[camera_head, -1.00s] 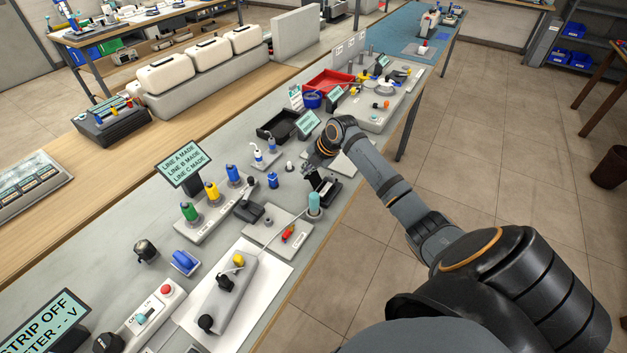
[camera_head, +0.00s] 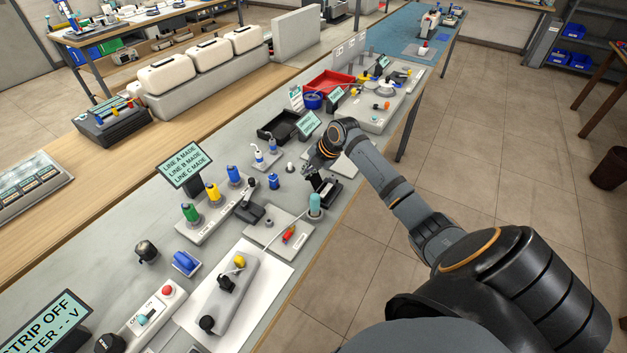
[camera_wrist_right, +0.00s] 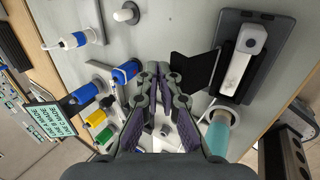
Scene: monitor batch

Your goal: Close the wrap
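The wrap seems to be the dark piece with a raised black flap (camera_wrist_right: 194,69) beside a grey base in the right wrist view. A white device (camera_wrist_right: 243,62) lies on that base. In the head view the dark base (camera_head: 329,191) is partly hidden by my right gripper (camera_head: 315,172). In the right wrist view my right gripper (camera_wrist_right: 158,68) has its fingertips together with nothing visible between them. It is left of the flap and seems apart from it. My left gripper is not in view.
A teal-topped cylinder (camera_head: 315,204) stands close to the dark base. A blue bottle (camera_head: 273,181) and a row of coloured cylinders (camera_head: 212,193) stand to the left. A black tray (camera_head: 279,126) lies behind. The bench's right edge is near the base.

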